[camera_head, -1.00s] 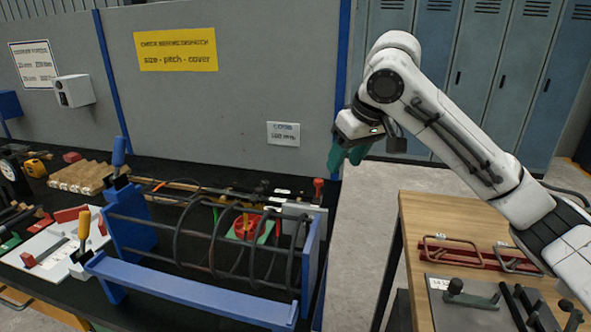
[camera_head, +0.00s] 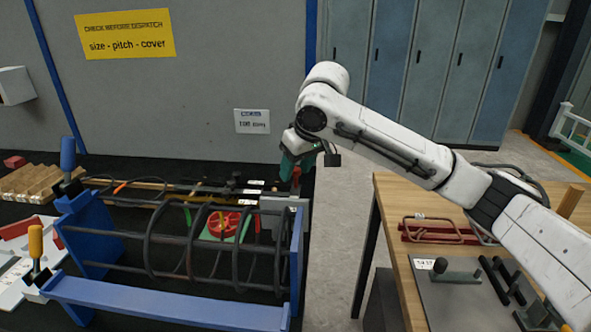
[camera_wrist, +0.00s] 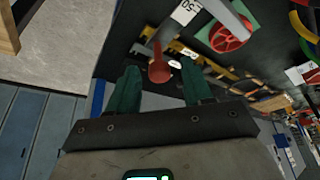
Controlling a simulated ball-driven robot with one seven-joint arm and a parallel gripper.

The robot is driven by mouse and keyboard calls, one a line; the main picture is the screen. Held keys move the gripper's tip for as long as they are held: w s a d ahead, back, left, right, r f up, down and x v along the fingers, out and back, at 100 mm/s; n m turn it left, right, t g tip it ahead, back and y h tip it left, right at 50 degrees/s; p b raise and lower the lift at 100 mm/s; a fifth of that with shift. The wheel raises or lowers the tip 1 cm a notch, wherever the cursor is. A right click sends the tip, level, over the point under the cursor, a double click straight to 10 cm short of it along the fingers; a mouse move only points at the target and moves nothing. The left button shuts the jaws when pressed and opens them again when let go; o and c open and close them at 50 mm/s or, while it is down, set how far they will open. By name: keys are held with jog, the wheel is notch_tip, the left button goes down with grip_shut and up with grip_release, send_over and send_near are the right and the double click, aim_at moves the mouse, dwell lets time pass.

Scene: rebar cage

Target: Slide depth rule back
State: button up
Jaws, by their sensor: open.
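My gripper (camera_head: 292,172) is low over the back right corner of the blue rebar cage stand (camera_head: 170,303). Its two green fingers are open and apart in the wrist view (camera_wrist: 159,66). A red knob (camera_wrist: 159,70) shows between the fingers there, and I cannot tell if they touch it. In the head view the red knob (camera_head: 296,178) stands by a grey block (camera_head: 285,207), just under the fingers. A dark bar with white labels (camera_head: 225,189) runs left from there behind the cage; it may be the depth rule, but I cannot tell for sure.
The dark rebar cage (camera_head: 205,245) stands in front of the bar. A wooden bench (camera_head: 395,205) with a red rack (camera_head: 435,232) stands right, across a floor gap. A grey wall closes the back.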

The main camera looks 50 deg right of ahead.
jog(key=shift+w+f, duration=0.2)
jog(key=shift+f, duration=0.25)
grip_shut()
dwell(0.5)
